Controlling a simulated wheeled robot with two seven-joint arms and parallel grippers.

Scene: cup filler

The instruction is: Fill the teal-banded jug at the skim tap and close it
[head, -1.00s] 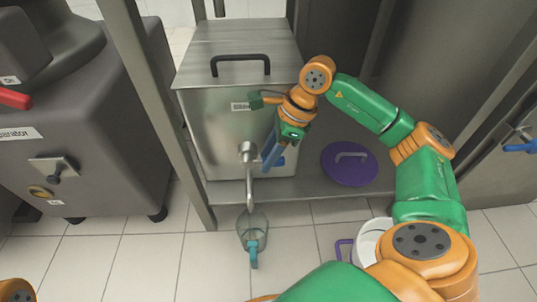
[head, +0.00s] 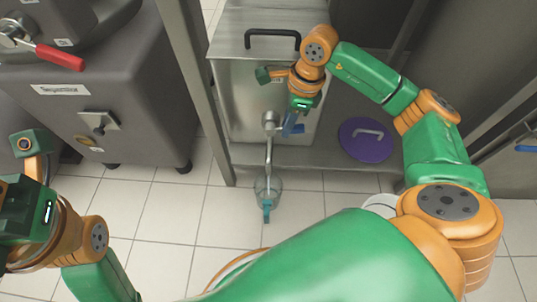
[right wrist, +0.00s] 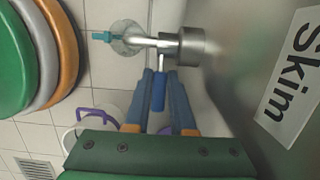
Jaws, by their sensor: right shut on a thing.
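The clear jug (head: 273,184) with its teal part (head: 267,211) is under the long spout of the steel tank's tap (head: 270,122). The jug also shows in the right wrist view (right wrist: 127,47); its fill level is too unclear to tell. The tank's label (right wrist: 293,77) reads "Skim". My right gripper (head: 291,128) is shut on the tap's blue lever (right wrist: 158,92), which shows between its blue fingers. My left gripper (head: 18,210) is only partly in view at the left edge, its fingers not visible.
A purple lid (head: 360,150) with a grey handle lies on the steel shelf right of the tank (head: 245,85). A white, purple-handled container (right wrist: 75,135) is partly hidden by my right arm. A grey separator machine (head: 120,65) stands at left. The tiled floor between is clear.

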